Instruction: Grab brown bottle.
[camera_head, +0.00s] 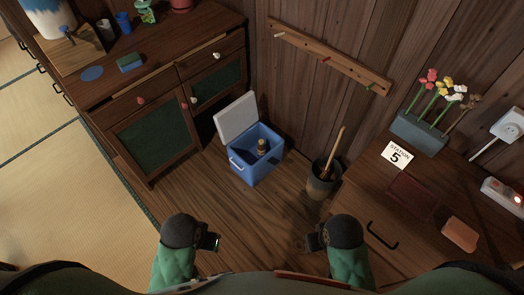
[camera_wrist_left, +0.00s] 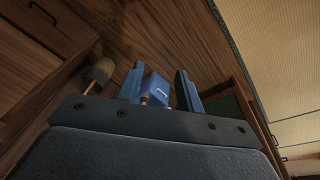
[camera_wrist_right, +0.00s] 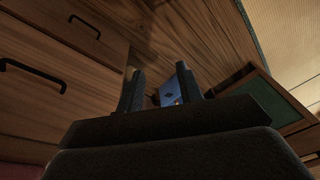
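The brown bottle (camera_head: 262,147) stands inside a blue cooler box (camera_head: 257,172) with its white lid (camera_head: 237,117) open, on the wooden floor ahead. Only the bottle's upper part shows; the box hides the rest. My left gripper (camera_head: 217,242) is at the bottom of the head view, well short of the box and empty. In the left wrist view its two fingers (camera_wrist_left: 160,84) are apart, with the box far beyond them. My right gripper (camera_head: 308,242) is also empty and well short of the box. In the right wrist view its fingers (camera_wrist_right: 167,90) are apart.
A wooden cabinet (camera_head: 150,135) is at the left. A desk (camera_head: 415,205) with a flower planter (camera_head: 419,131) and a station sign (camera_head: 396,155) is at the right. The floor before the cooler is clear.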

